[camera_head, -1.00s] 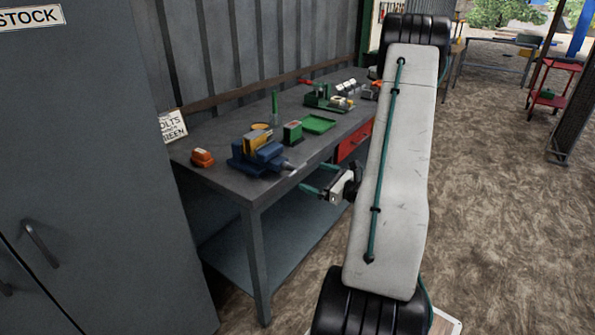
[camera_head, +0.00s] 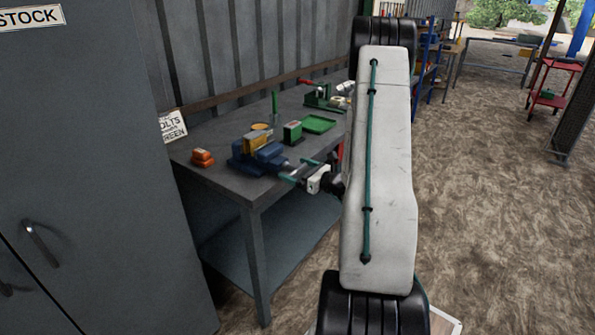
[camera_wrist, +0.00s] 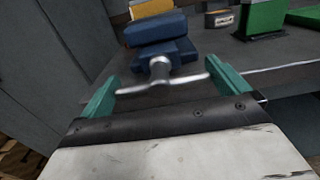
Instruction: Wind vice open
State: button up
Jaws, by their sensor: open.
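The blue vice (camera_head: 256,157) stands near the front left corner of the grey bench, with a yellow block (camera_head: 257,141) at its top. In the wrist view the vice (camera_wrist: 160,42) is straight ahead, and its screw and silver bar handle (camera_wrist: 161,80) point toward me. My gripper (camera_head: 297,172) is at the bench's front edge, level with the handle. It also shows in the wrist view (camera_wrist: 163,95), open, with one teal finger on each side of the handle. The bar lies across between the fingers, its ends close to them; I cannot tell whether they touch.
The bench (camera_head: 219,177) also holds an orange item (camera_head: 202,158), a green box (camera_head: 292,133), a green tray (camera_head: 318,123) and green equipment farther back. A grey cabinet (camera_head: 90,190) stands at the left. The floor at the right is open.

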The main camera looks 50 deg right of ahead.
jog(key=c, duration=0.6)
jog(key=shift+m, duration=0.6)
jog(key=o, duration=0.6)
jog(key=s, duration=0.7)
jog(key=shift+s+d, duration=0.3)
jog(key=shift+s, duration=0.1)
